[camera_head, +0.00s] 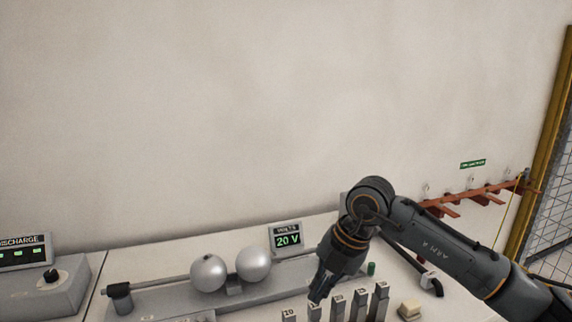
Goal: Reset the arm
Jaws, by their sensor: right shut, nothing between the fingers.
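My right arm (440,243) comes in from the lower right and bends down at its wrist. My right gripper (321,287) points down over the row of numbered grey blocks (359,305) at the bottom of the view. It is shut with nothing seen in it. I cannot tell whether its tips touch a block. My left gripper does not show.
Two silver spheres (208,273) sit on a long grey base. A meter (287,238) reads 20 V behind them. A discharge box (27,251) with a knob stands at the left. An orange rail (470,197) and mesh fence (550,215) are at the right.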

